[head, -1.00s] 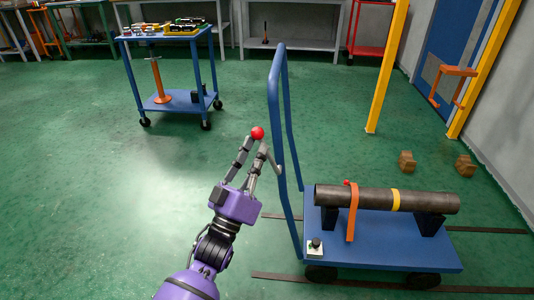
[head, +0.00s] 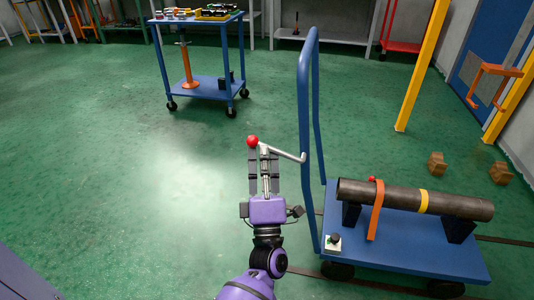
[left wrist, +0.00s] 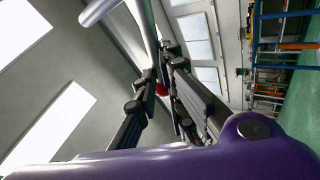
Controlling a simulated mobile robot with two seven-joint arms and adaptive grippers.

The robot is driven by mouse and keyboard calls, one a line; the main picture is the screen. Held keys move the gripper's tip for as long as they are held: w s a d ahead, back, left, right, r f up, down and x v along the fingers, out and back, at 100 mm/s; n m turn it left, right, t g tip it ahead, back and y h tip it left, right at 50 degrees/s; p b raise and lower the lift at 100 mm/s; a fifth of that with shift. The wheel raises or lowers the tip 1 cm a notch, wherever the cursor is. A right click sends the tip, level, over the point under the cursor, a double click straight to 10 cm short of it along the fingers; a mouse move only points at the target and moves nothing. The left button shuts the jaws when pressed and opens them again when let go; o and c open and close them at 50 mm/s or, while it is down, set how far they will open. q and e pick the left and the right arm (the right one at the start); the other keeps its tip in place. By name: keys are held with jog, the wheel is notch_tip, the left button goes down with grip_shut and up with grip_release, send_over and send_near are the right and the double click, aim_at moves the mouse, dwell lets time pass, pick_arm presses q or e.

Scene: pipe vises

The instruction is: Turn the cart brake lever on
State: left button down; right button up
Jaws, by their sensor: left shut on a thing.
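The blue cart (head: 400,245) stands at right with its tall blue push handle (head: 305,110) at its left end. The grey brake lever (head: 284,153) juts left from the handle and ends in a red ball knob (head: 252,141). My left gripper (head: 263,153) points up at the lever, its fingers closed on it just beside and below the knob. In the left wrist view the red knob (left wrist: 162,90) shows partly between the dark fingers, mostly hidden by them. My right gripper is not in view.
A dark pipe (head: 455,203) with an orange strap lies on supports on the cart. A blue tool trolley (head: 197,88) stands behind. A yellow post (head: 423,65) and brown blocks (head: 499,173) are at right. The green floor at left is clear.

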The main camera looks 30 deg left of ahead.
pick_arm(q)
jog(key=shift+a+f+n+g+y, duration=0.15)
jog(key=shift+n+g+y, duration=0.2)
jog(key=shift+n, duration=0.3)
jog(key=shift+a+n+g+y, duration=0.1)
jog(key=shift+n+g+y, duration=0.2)
jog(key=shift+n, duration=0.35)
jog(key=c, duration=2.2)
grip_release()
jog(key=o, duration=0.5)
jog(key=shift+a+f, duration=0.1)
jog(key=shift+f, duration=0.15)
jog(key=shift+c, duration=0.2)
jog(key=v, duration=1.2)
